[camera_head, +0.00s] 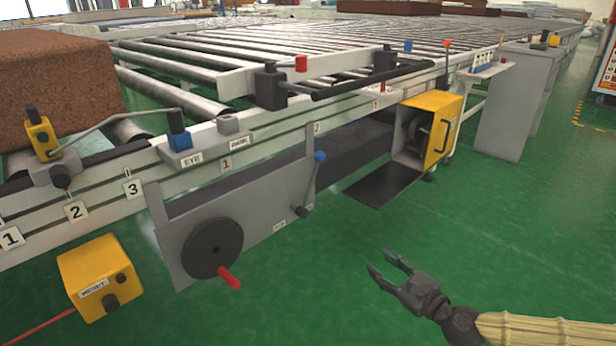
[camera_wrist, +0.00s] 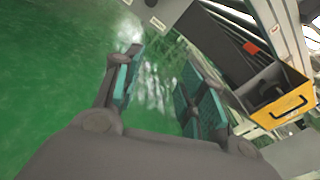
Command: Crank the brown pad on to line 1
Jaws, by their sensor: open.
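The brown pad (camera_head: 55,80) lies on rollers at the left edge of the head view, partly cut off. A black crank wheel (camera_head: 212,248) with a red handle (camera_head: 229,278) is on a grey panel (camera_head: 265,225) below the conveyor. The panel also has a lever with a blue knob (camera_head: 320,157). Plates numbered 1 (camera_head: 11,238), 2 (camera_head: 76,211) and 3 (camera_head: 133,187) sit along the near rail. My gripper (camera_head: 383,266) is open and empty over the green floor, right of the crank and apart from it. Its two fingers also show in the wrist view (camera_wrist: 160,95).
A yellow box (camera_head: 97,278) stands below the rail at left. An open yellow cabinet (camera_head: 440,128), also in the wrist view (camera_wrist: 275,95), sits under the conveyor with a dark plate (camera_head: 383,186) beside it. A grey cabinet (camera_head: 512,105) stands at right. Green floor between is clear.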

